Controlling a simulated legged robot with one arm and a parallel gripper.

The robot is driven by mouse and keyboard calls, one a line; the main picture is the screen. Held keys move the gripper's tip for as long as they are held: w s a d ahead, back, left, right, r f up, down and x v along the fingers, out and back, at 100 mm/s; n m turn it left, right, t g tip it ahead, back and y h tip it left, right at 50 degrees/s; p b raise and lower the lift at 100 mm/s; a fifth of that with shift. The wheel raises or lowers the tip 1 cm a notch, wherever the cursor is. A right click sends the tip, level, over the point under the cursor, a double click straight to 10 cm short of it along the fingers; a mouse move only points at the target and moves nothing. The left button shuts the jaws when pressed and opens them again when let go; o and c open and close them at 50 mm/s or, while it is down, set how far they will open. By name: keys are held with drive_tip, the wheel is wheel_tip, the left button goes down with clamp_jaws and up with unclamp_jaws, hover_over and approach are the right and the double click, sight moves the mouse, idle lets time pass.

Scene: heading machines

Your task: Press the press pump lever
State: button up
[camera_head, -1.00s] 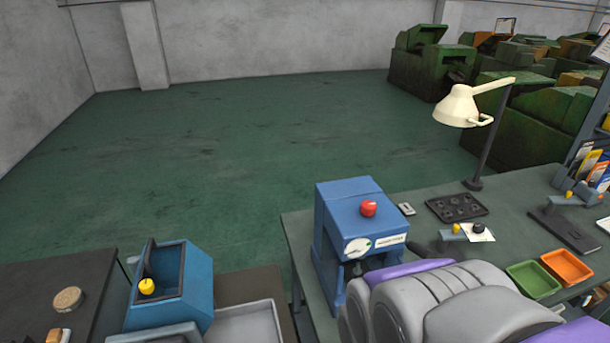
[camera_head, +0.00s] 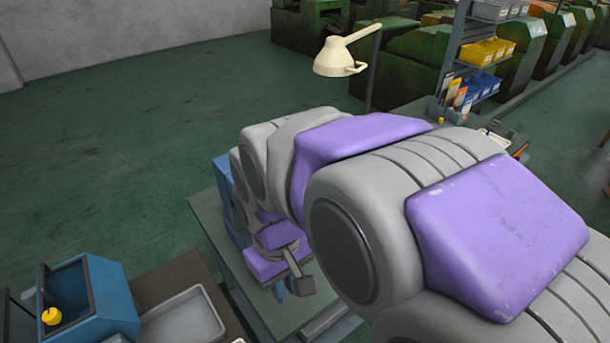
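A blue machine (camera_head: 224,190) stands on the grey-green workbench (camera_head: 208,214). Only a strip of its left side shows; my arm hides its top, red knob and front. No lever of it can be made out. My gripper (camera_head: 292,272), with purple and grey parts, hangs low over the bench on the near side of the machine. I cannot tell whether it touches the machine. Its fingers are small and partly overlapped, so its opening is unclear.
At the lower left is a blue box with a yellow knob (camera_head: 52,316), beside a grey tray (camera_head: 182,322). A cream lamp (camera_head: 340,56) rises behind my arm. A shelf with yellow bins (camera_head: 487,51) stands at the back right. The green floor at the left is clear.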

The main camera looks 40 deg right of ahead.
drive_tip(key=shift+t, duration=0.3)
drive_tip(key=w+d+r, duration=0.1)
drive_tip(key=w, duration=0.1)
drive_tip(key=w+d+r, duration=0.1)
drive_tip(key=w+d, duration=0.1)
drive_tip(key=w, duration=0.1)
drive_tip(key=w+d+r, duration=0.1)
drive_tip(key=w, duration=0.2)
drive_tip(key=shift+w+d+p, duration=0.2)
drive_tip(key=shift+d+p, duration=0.05)
drive_tip(key=shift+p, duration=0.1)
clamp_jaws()
drive_tip(key=w+d+r+p, duration=0.1)
drive_tip(key=w+d, duration=0.6)
drive_tip(key=d, duration=0.3)
drive_tip(key=w+d+r+t+h+p, duration=0.1)
drive_tip(key=w+d+r, duration=0.1)
drive_tip(key=w+d, duration=0.5)
drive_tip(key=d, duration=0.4)
drive_tip(key=shift+w+d+t, duration=0.2)
drive_tip(key=shift+w+t, duration=0.1)
drive_tip(key=f, duration=0.4)
drive_tip(key=f+b, duration=0.1)
drive_tip(key=f, duration=0.3)
drive_tip(key=d+f, duration=0.1)
drive_tip(key=f, duration=0.3)
drive_tip(key=shift+s+d+f+b, duration=0.2)
drive_tip(key=shift+s+f+b, duration=0.15)
drive_tip(key=shift+f, duration=0.4)
